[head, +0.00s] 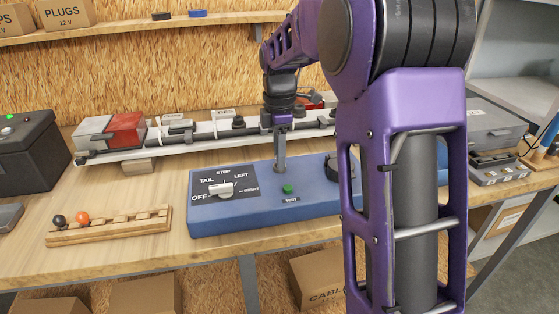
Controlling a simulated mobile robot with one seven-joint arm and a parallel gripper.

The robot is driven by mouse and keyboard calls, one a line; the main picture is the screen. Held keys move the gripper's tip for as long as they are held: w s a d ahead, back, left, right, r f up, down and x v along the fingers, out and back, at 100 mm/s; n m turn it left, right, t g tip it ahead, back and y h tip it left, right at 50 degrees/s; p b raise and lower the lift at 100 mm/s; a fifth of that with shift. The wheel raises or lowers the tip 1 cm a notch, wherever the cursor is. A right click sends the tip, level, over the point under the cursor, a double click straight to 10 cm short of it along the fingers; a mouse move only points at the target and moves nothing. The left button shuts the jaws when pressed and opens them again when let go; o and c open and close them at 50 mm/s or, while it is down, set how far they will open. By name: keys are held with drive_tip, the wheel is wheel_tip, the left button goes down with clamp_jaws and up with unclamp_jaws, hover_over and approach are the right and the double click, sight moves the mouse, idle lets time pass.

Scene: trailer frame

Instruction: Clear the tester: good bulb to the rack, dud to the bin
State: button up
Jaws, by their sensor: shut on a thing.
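The tester is a blue box (240,219) on the bench, with a white selector knob (222,189), a green button (287,189) and a dark round part at its right, partly behind my arm. My gripper (281,166) points down at the tester's top, just behind the green button. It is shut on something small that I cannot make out. A wooden rack (150,229) lies at the left front of the bench. A black bulb-like ball (59,220) and an orange one (83,217) sit at its left end. I cannot make out a bin.
A white trailer light bar (200,141) with a red-and-white lamp (122,132) runs behind the tester. A dark case (27,152) stands at the left. Grey cases (497,125) stand at the right. Bare bench lies around the rack.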

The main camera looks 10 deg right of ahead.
drive_tip(key=shift+r+n+p, duration=0.1)
drive_tip(key=shift+n+p, duration=0.35)
drive_tip(key=shift+n, duration=0.25)
drive_tip(key=shift+n+p, duration=0.35)
drive_tip(key=shift+n, duration=0.75)
drive_tip(key=shift+n+p, duration=0.4)
drive_tip(key=shift+n, duration=0.2)
drive_tip(key=shift+n+p, duration=0.55)
drive_tip(key=shift+n, duration=0.65)
